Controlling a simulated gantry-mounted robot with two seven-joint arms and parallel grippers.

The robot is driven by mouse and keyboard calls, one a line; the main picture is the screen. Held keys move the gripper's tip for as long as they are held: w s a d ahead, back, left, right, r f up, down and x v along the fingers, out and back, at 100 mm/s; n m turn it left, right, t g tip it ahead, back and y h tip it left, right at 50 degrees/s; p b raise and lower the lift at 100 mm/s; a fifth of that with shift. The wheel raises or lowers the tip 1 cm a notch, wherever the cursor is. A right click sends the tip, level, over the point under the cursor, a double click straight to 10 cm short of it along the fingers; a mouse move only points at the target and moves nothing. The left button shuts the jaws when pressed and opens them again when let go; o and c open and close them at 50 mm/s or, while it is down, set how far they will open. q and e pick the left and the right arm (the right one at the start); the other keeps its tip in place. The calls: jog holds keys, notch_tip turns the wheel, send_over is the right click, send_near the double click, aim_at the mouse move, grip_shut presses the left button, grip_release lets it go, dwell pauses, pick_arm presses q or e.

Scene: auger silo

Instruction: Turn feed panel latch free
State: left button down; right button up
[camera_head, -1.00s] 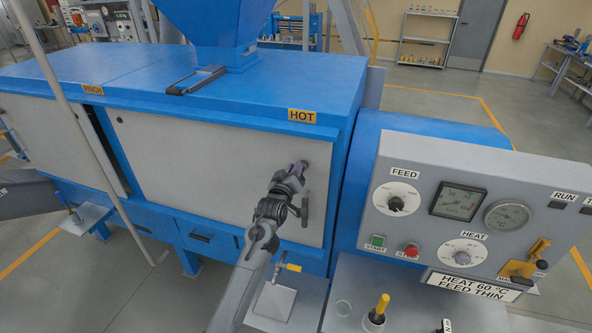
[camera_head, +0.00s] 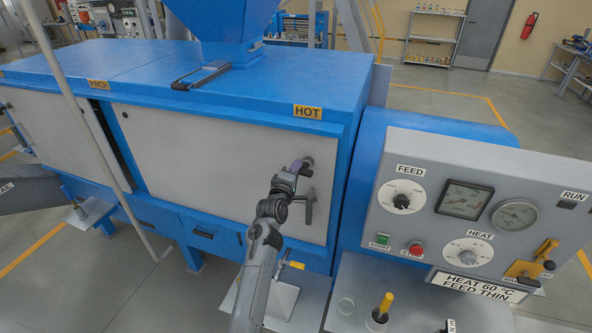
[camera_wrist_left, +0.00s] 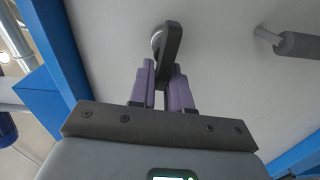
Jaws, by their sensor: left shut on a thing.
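The feed panel (camera_head: 200,150) is a pale grey door on the blue machine, with a HOT label above its right end. Its latch (camera_wrist_left: 172,45) is a short dark lever on a round metal pivot near the panel's upper right corner. My left gripper (camera_head: 301,167) is at this latch, and in the wrist view its purple fingers (camera_wrist_left: 164,85) are shut on the lever, one on each side. The lever's lower end is partly hidden between them. A grey bar handle (camera_head: 309,205) stands on the panel just below and also shows at right in the wrist view (camera_wrist_left: 298,44). My right gripper is out of view.
The control box (camera_head: 480,200) with dials, gauges and buttons stands to the right of the panel. A blue hopper (camera_head: 215,35) rises above the machine.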

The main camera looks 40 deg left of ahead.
pick_arm(q)
jog(key=shift+f+n, duration=0.15)
jog(key=shift+n, duration=0.45)
jog(key=c, duration=1.2)
grip_release()
jog(key=shift+o, duration=0.2)
